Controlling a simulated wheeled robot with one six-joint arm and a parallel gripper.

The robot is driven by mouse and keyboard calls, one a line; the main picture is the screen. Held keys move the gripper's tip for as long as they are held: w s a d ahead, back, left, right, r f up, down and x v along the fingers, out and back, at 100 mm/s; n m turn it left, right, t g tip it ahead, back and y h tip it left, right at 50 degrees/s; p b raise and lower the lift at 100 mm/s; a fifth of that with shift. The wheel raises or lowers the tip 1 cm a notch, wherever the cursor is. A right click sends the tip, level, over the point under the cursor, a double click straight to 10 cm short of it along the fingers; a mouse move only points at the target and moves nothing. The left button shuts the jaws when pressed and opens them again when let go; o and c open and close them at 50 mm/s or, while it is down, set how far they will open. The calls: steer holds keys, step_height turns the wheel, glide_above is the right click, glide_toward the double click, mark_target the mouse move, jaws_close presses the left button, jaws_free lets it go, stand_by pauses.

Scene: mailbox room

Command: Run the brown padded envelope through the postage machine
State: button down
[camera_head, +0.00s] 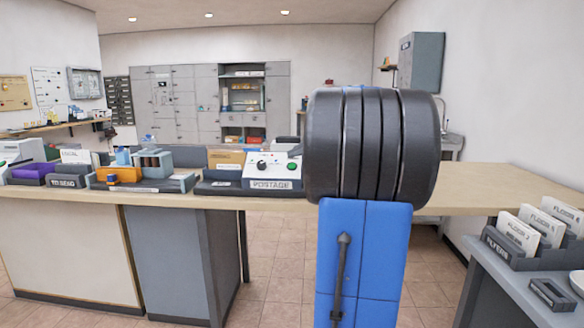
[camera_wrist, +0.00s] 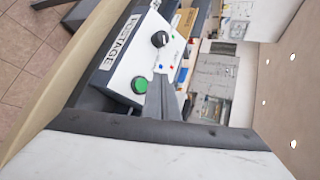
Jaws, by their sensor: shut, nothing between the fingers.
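The postage machine (camera_head: 272,172) stands on the long counter, left of my arm in the head view. It has a white sloped panel, a green button, a black knob and a POSTAGE label. In the wrist view the machine (camera_wrist: 122,65) is close and turned sideways. The brown padded envelope (camera_head: 226,158) is at the machine's left; its brown edge also shows in the wrist view (camera_wrist: 187,22). My gripper (camera_wrist: 161,80) is shut and empty, its tips over the panel beside the green button (camera_wrist: 139,85). I cannot tell whether they touch. My arm hides the gripper in the head view.
A blue-grey organizer (camera_head: 152,163) and an orange tool (camera_head: 120,175) sit left on the counter (camera_head: 480,182). A purple item (camera_head: 34,171) is further left. A FLYERS holder (camera_head: 520,250) stands on the grey table at right. The counter right of my arm is clear.

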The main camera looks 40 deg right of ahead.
mark_target(292, 166)
steer(key=shift+w+d+f, duration=0.25)
steer(key=shift+d+f, duration=0.05)
steer(key=shift+f, duration=0.3)
steer(key=shift+w+d+f, duration=0.25)
steer(key=shift+d+f, duration=0.05)
steer(key=shift+f, duration=0.25)
steer(key=shift+f, duration=0.1)
stand_by(1.2)
steer(key=shift+w+d+f, duration=0.15)
steer(key=shift+d+f, duration=0.05)
steer(key=shift+f, duration=0.05)
